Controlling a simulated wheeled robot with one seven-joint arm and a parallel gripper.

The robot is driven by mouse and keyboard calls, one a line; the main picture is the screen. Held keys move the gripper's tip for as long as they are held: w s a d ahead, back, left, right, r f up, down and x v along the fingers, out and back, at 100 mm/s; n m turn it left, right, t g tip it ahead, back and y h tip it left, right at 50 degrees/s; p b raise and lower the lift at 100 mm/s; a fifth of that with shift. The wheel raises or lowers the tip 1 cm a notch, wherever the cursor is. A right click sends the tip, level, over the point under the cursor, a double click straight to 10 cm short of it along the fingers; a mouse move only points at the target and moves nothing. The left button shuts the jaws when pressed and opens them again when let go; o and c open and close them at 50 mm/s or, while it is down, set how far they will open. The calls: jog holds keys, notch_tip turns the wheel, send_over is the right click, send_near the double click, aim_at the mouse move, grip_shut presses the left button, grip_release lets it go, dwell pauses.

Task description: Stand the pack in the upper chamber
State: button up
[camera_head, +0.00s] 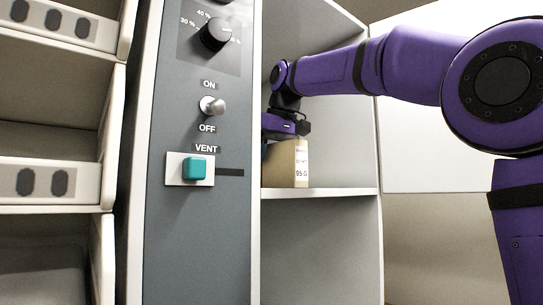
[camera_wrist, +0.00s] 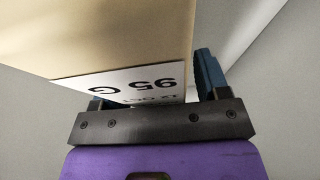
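The pack (camera_head: 284,164) is a tan box with a white label on one side. In the head view it is upright inside the upper chamber (camera_head: 330,160), with its base at or just above the shelf; I cannot tell if it touches. My gripper (camera_head: 284,137) is over its top. In the wrist view the pack (camera_wrist: 120,35) fills the upper left, its "95 G" label upside down. My gripper (camera_wrist: 153,90) has its fingers on either side of the pack and seems shut on it. The right finger lies against the pack's side; the left is mostly hidden behind it.
The shelf edge (camera_head: 330,191) divides the upper chamber from an open lower chamber (camera_head: 320,245). A grey panel left of the chambers carries a dial (camera_head: 214,34), an ON/OFF switch (camera_head: 212,106) and a teal VENT button (camera_head: 195,169). Racks (camera_head: 55,185) stand at far left.

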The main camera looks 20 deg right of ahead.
jog(key=v, duration=1.2)
jog(key=shift+r, duration=0.15)
jog(key=shift+s, duration=0.1)
dwell(0.5)
